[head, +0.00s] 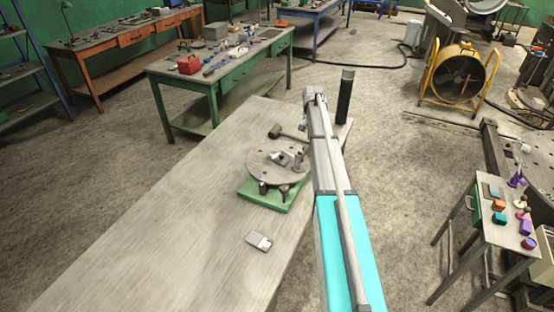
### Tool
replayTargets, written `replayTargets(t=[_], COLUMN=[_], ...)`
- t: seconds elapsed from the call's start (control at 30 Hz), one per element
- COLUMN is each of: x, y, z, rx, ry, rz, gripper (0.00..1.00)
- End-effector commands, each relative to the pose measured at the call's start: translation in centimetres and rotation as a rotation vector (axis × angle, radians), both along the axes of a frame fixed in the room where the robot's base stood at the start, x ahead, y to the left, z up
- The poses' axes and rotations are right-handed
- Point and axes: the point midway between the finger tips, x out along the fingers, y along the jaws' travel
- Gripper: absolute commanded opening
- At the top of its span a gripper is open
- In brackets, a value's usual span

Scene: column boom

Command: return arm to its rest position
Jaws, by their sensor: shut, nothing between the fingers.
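My arm, a long teal and grey link, reaches from the bottom edge up past the right side of the wooden workbench (160,215). Its far end is a small grey and dark joint near the bench's far right corner. I cannot make out any gripper fingers there. No held object shows along the arm. The arm hides part of the bench's right edge and floor behind it.
A round metal plate (262,172) on a green base (262,203) sits on the bench, close left of my arm. A hammer (285,133), a small grey box (258,241) and a dark cylinder (345,98) are nearby. A side table (485,235) with coloured pieces stands right. Open floor lies between.

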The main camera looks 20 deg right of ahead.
Motion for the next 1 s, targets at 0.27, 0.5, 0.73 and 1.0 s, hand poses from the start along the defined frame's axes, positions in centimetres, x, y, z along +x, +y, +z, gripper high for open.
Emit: replayTargets(t=[0.27,0.5,0.73,1.0], x=[0.0,-0.7,-4.5,-12.5], y=[0.0,1.0,6.5,16.1], z=[0.0,-0.2,-1.1,-2.7], rx=[0.000,0.000,0.000,-0.001], ry=[0.000,0.000,0.000,0.001], rz=[0.000,0.017,0.117,0.326], gripper=[0.00,0.00,0.00,0.00])
